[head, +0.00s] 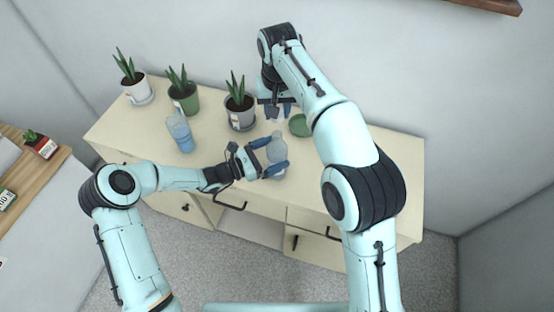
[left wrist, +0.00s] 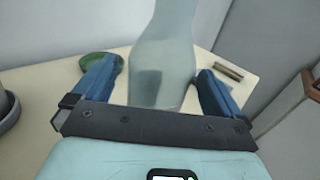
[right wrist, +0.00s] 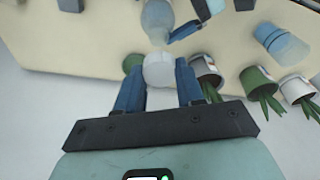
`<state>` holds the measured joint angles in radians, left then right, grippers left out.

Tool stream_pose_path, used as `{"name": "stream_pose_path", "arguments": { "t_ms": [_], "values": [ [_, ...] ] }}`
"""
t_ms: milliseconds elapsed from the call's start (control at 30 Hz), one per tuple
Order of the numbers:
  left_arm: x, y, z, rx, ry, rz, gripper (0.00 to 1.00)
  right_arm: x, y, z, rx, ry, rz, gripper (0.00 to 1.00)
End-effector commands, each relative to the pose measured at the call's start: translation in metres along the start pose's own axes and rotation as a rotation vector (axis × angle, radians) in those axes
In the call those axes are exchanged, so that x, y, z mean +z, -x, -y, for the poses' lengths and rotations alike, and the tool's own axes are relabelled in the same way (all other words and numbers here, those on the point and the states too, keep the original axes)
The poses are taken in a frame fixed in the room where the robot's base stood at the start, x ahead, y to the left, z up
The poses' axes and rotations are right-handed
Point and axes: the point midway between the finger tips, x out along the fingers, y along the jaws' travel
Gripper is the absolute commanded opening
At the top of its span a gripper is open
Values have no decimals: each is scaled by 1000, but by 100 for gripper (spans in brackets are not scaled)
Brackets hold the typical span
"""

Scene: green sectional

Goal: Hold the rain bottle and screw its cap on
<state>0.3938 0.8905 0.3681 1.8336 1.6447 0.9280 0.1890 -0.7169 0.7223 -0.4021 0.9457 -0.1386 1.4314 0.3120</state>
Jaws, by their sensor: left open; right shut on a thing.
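The translucent grey-blue rain bottle (head: 278,151) stands upright near the middle of the cabinet top. My left gripper (head: 274,157) is open, with a finger on each side of the bottle. In the left wrist view the bottle (left wrist: 164,65) rises between the spread fingers (left wrist: 155,84), with gaps beside it. My right gripper (head: 277,112) is behind the bottle. In the right wrist view its fingers (right wrist: 159,88) are shut on the white cap (right wrist: 158,69). The bottle (right wrist: 157,20) shows just beyond the cap; whether they touch I cannot tell.
A blue bottle (head: 180,132) stands to the left. Potted plants line the back: white pot (head: 138,90), green pot (head: 185,97) and grey-white pot (head: 240,113). A green dish (head: 299,125) lies right of my right gripper.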

Motion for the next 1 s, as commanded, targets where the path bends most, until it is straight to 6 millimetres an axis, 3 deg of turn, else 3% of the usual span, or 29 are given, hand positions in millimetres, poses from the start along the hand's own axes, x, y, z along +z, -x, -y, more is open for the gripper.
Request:
{"name": "stream_pose_path", "arguments": {
  "t_ms": [433,467,600,700,833,1000],
  "values": [
    [0,-10,0,1,0,0,100,0,0,0,0,0,0,10],
    [0,-10,0,1,0,0,93,0,0,0,0,0,0,10],
    [0,-10,0,1,0,0,48,0,0,0,0,0,0,10],
    [0,-10,0,1,0,0,20,0,0,0,0,0,0,10],
    [0,-10,0,1,0,0,19,2,-8,0,1,0,3,10],
    [0,-10,0,1,0,0,19,6,-33,0,1,1,3,10]
  ]
}}
